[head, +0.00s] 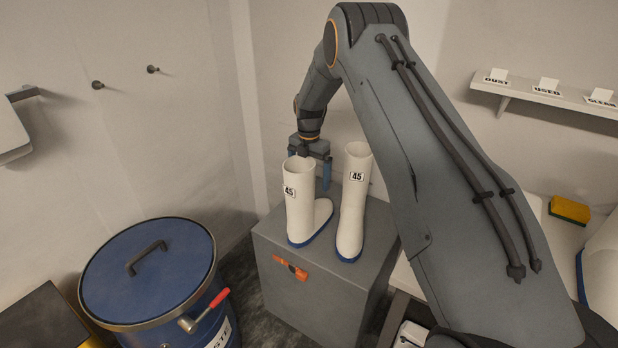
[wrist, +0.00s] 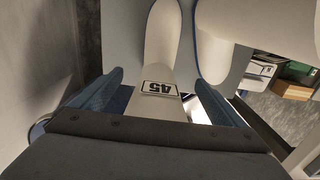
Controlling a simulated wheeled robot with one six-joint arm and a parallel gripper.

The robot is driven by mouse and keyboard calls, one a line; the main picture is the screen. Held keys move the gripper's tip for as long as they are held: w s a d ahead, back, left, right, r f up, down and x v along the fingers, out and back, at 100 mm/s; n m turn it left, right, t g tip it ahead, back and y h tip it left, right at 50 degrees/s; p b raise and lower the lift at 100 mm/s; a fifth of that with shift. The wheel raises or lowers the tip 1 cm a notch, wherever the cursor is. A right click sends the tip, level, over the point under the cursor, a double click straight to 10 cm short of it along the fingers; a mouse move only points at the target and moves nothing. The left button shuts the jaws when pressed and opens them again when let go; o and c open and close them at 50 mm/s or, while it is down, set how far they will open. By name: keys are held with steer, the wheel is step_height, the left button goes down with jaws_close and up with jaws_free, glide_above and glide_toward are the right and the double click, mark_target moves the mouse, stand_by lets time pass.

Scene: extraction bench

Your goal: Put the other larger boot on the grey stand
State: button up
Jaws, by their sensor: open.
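Two tall white boots with blue soles, each labelled 45, stand upright side by side on the grey stand (head: 325,290). The left boot (head: 299,205) has its toe pointing right; the right boot (head: 352,210) stands close to it. My gripper (head: 309,172) is open at the upper shaft of the left boot, with its blue fingers apart. In the wrist view the left boot (wrist: 165,40) and its label lie between the open fingers (wrist: 160,95), with no clear contact. The right boot (wrist: 225,50) shows beside it, outside the fingers.
A blue lidded drum (head: 150,275) with a red-handled tool stands left of the stand. A bench on the right holds a yellow sponge (head: 569,209) and a partly cut-off white thing with a blue edge (head: 603,265). A labelled shelf (head: 540,96) is on the back wall.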

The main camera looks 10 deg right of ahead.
step_height(320, 180, up, 12)
steer(key=b, duration=0.4)
steer(key=shift+f, duration=0.2)
steer(key=s+d+f+m, duration=0.1)
steer(key=s+m, duration=2.6)
steer(key=s, duration=1.2)
steer(key=shift+s+f+t, duration=0.2)
steer(key=shift+s+t, duration=0.2)
